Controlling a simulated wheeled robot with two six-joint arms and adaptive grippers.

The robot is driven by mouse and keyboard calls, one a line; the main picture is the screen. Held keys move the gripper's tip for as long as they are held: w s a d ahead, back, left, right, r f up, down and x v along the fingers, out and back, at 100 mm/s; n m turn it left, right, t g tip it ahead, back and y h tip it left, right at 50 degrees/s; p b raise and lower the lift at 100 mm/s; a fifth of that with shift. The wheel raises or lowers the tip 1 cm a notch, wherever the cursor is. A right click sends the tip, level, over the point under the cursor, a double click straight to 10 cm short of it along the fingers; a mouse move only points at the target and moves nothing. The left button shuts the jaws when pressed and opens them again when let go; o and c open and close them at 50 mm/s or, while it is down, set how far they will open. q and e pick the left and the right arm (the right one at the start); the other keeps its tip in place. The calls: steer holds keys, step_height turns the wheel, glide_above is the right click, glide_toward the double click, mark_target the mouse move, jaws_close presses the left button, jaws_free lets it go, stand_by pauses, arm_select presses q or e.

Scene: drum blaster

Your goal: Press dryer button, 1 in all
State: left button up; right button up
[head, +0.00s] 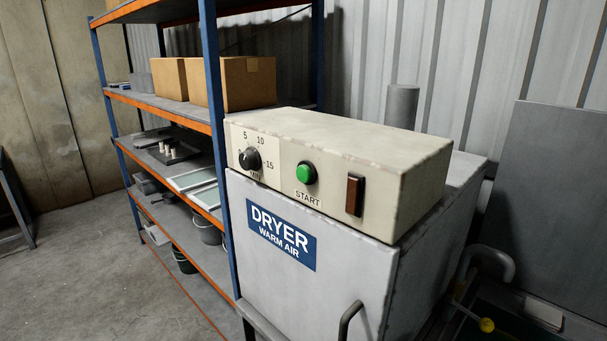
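The dryer (300,285) is a grey-white cabinet with a blue label reading "DRYER WARM AIR". A cream control box (340,150) sits on its top. On the box's front face is a round green button (306,173) with "START" printed below it. A black timer knob (250,159) is to the button's left. A brown rectangular switch or lamp (354,195) is to its right; I cannot tell if it is lit. Neither of my grippers is in view.
A blue and orange shelf rack (212,100) stands close on the dryer's left, holding cardboard boxes (248,82) and buckets. A dark door handle (349,318) sticks out low on the dryer's front. Grey floor (110,285) is open at the left. A grey panel (550,190) stands at the right.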

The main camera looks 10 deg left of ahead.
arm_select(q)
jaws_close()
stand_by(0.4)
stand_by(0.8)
